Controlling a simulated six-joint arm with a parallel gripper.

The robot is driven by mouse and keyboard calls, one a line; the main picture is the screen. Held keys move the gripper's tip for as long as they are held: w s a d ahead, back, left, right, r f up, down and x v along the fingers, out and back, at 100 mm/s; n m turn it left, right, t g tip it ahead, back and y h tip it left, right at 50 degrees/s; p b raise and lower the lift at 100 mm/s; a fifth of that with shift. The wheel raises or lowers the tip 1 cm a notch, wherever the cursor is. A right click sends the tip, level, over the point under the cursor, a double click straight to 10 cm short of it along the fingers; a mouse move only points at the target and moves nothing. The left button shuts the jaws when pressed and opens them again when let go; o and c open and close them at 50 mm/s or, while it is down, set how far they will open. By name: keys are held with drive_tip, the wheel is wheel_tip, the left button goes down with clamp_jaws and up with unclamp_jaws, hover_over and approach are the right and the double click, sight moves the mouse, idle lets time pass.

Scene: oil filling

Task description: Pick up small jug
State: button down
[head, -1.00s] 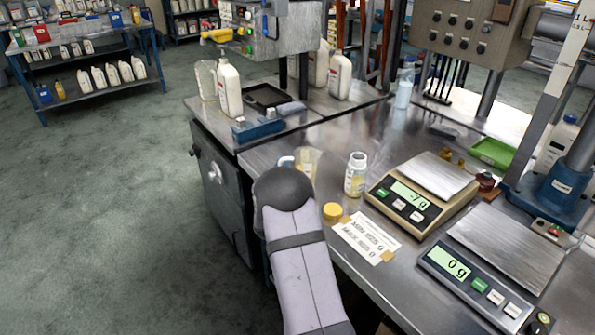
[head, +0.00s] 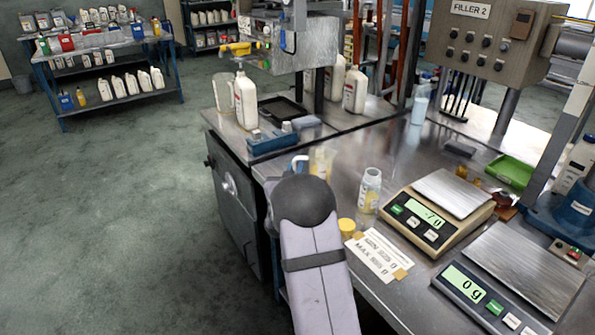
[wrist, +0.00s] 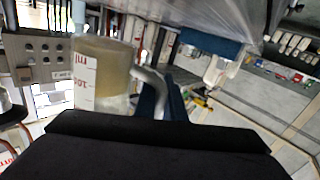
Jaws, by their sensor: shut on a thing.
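The small jug (wrist: 103,75) is clear, with a printed scale and yellowish liquid inside. In the wrist view it is left of centre, its handle (wrist: 147,75) turned toward my gripper (wrist: 163,100). The dark blue fingers are shut on the handle. In the head view the jug (head: 322,160) shows just beyond the rounded end of my arm link, which hides its lower part and my gripper. I cannot tell whether its base touches the bench.
A small open bottle (head: 369,190) and a yellow cap (head: 347,227) stand right of the jug. Beyond them are a beige scale (head: 440,212) and a second scale (head: 520,275). A blue block (head: 272,141) and white bottles (head: 246,103) stand at the back left.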

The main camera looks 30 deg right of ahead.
sight(319, 155)
drive_tip(key=shift+r, duration=2.5)
drive_tip(key=shift+r, duration=0.15)
drive_tip(key=d+f+m+g+h+p, duration=0.1)
drive_tip(key=d+g+p, duration=0.1)
drive_tip(key=p, duration=0.1)
drive_tip(key=d+f+m+g+h+p, duration=0.1)
drive_tip(key=d+m+g+h+p, duration=0.1)
drive_tip(key=p, duration=0.1)
drive_tip(key=d+f+m+g+h+p, duration=0.1)
drive_tip(key=d+m+g+p, duration=0.1)
drive_tip(key=p, duration=0.1)
drive_tip(key=shift+w+d+f+g+h, duration=0.1)
drive_tip(key=shift+d+f+g+h, duration=0.05)
drive_tip(key=shift+d+g+h, duration=0.2)
drive_tip(key=shift+s+d+f+m+g+p, duration=0.2)
drive_tip(key=shift+s+f+m+g+p, duration=0.2)
drive_tip(key=shift+f+g, duration=0.3)
drive_tip(key=shift+s+r+m, duration=0.1)
drive_tip(key=shift+r+m, duration=0.05)
drive_tip(key=shift+m, duration=0.15)
